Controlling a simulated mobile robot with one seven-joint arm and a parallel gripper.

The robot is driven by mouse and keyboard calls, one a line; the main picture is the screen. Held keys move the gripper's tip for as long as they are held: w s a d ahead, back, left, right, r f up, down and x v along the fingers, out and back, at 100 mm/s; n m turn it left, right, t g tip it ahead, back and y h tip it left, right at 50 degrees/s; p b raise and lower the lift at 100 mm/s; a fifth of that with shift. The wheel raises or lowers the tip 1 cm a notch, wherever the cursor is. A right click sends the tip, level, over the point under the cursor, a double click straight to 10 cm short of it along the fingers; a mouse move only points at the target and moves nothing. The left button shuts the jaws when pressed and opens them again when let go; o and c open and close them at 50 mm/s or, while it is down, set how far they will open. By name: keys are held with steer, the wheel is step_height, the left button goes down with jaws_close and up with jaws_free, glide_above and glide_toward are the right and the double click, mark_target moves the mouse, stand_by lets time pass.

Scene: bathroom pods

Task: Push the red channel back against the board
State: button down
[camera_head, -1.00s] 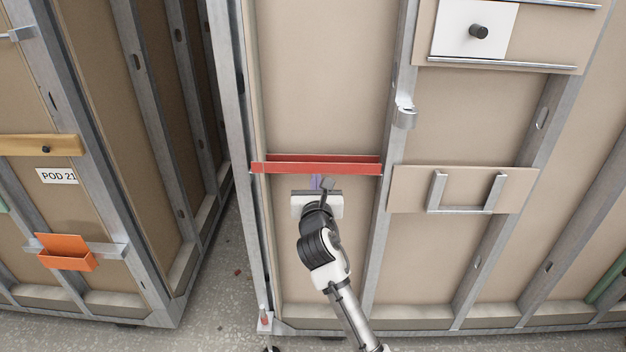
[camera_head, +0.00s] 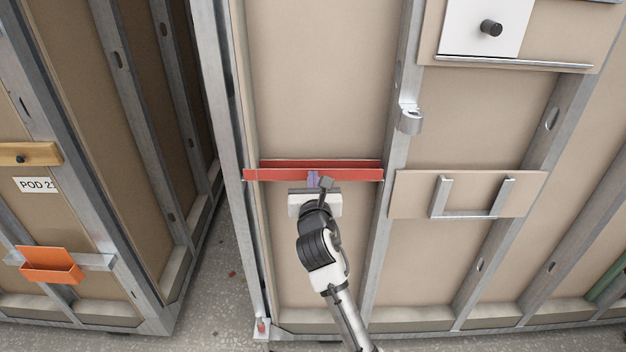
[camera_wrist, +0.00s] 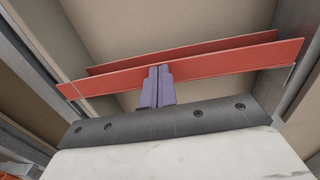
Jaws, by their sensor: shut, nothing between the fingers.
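The red channel (camera_head: 350,174) runs across the tan board (camera_head: 315,90) between two metal studs. In the wrist view the red channel (camera_wrist: 225,62) shows a front wall and a parallel back wall, with a gap between them. My gripper (camera_head: 313,180) is at the front wall, a little left of the middle in the head view. Its purple fingers (camera_wrist: 158,82) are shut together with nothing between them, and their tips overlap the front wall in the picture. I cannot tell whether they touch it. The channel's underside is partly hidden by my gripper.
A metal stud (camera_head: 392,150) with a clip (camera_head: 410,121) stands right of the channel. A plate with a bracket (camera_head: 470,213) is further right. A white panel with a dark knob (camera_head: 490,28) is above it. Another pod with an orange holder (camera_head: 50,268) stands left across a gap.

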steer(key=shift+w+b, duration=0.45)
steer(key=shift+w, duration=0.9)
steer(key=shift+f, duration=0.1)
